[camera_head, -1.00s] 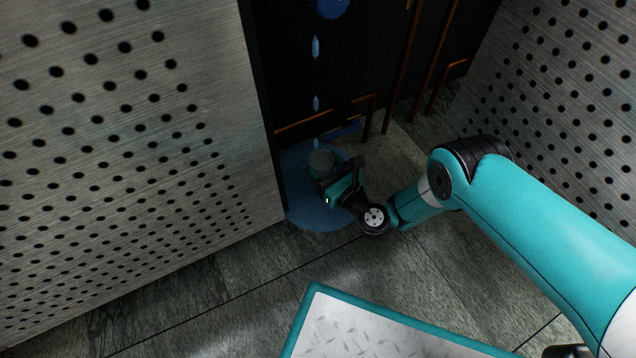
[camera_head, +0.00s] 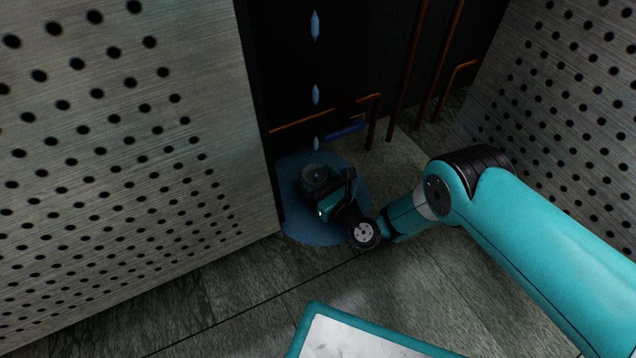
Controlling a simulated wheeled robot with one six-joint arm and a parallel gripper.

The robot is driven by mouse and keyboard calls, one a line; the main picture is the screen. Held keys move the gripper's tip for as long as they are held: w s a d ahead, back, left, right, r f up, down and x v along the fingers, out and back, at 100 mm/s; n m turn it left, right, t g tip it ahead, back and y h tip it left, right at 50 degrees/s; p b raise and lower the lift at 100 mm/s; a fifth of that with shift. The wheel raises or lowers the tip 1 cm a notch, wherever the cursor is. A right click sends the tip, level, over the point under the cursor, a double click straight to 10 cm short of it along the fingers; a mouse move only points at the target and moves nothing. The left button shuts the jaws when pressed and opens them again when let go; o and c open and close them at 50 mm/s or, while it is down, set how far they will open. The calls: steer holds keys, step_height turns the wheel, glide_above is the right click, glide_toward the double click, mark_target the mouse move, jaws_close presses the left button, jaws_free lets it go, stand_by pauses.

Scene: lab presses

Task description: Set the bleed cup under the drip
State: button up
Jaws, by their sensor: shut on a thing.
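The bleed cup (camera_head: 314,172) is a small grey, round cup in the recess between two panels. My gripper (camera_head: 318,190) is shut on it, and its dark fingers hide most of the cup's side. The drip (camera_head: 315,95) shows as pale blue drops falling in a vertical line. The lowest drop (camera_head: 316,143) is just above the cup's rim in the picture, and a small bluish spot shows inside the cup. A round blue puddle (camera_head: 300,226) lies on the floor under and around the cup. I cannot tell whether the cup's base touches the floor.
A perforated metal panel (camera_head: 120,180) stands close on the left, and another (camera_head: 560,110) on the right. Copper pipes (camera_head: 398,75) run behind the gripper. A blue bar (camera_head: 345,131) lies near the low pipe. Bare floor tiles (camera_head: 250,290) lie in front.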

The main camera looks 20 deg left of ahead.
mark_target(323, 184)
steer(key=o, duration=1)
steer(key=shift+f, duration=0.1)
steer(key=shift+r, duration=0.2)
steer(key=p+v, duration=0.6)
steer(key=p, duration=0.1)
steer(key=shift+r, duration=0.35)
steer(key=p+v, duration=0.4)
steer(key=p, duration=0.2)
steer(key=shift+s+d+f, duration=0.2)
steer(key=shift+d, duration=0.05)
steer(key=shift+s+d+f+p, duration=0.25)
steer(key=shift+s+d+p, duration=0.15)
steer(key=shift+d+p, duration=0.25)
stand_by(1.2)
